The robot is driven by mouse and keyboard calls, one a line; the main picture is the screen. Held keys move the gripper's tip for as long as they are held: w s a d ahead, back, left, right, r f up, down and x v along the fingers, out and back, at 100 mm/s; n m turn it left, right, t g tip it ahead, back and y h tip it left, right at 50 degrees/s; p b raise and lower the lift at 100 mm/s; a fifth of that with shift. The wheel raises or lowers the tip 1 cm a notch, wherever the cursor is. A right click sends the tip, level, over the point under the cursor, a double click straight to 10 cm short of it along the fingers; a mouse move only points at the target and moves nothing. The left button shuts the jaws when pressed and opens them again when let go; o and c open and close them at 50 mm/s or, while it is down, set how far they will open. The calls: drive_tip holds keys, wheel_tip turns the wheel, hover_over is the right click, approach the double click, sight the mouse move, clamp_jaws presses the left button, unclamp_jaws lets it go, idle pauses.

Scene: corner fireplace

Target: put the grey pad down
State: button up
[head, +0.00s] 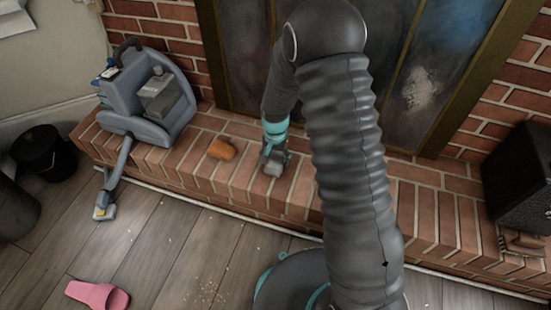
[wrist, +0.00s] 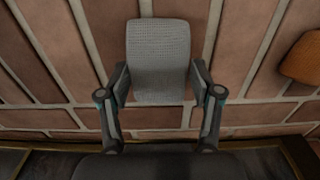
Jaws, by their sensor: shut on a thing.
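The grey pad (wrist: 159,50) is a rounded, textured block held between the two fingers of my gripper (wrist: 160,84) in the wrist view. My gripper is shut on its sides. In the head view the grey pad (head: 275,165) shows at the end of my gripper (head: 274,155), low over the brick hearth (head: 233,178). I cannot tell whether the pad touches the bricks. My arm hides part of the hearth to the right.
An orange sponge-like block (head: 222,149) lies on the hearth just left of the pad; it also shows in the wrist view (wrist: 302,58). A blue-grey cleaning machine (head: 148,95) stands at the hearth's left. A dark box (head: 519,180) stands at right. A pink scoop (head: 98,295) lies on the floor.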

drive_tip(key=shift+f, duration=0.1)
drive_tip(key=o, duration=1.1)
drive_tip(key=shift+o, duration=0.2)
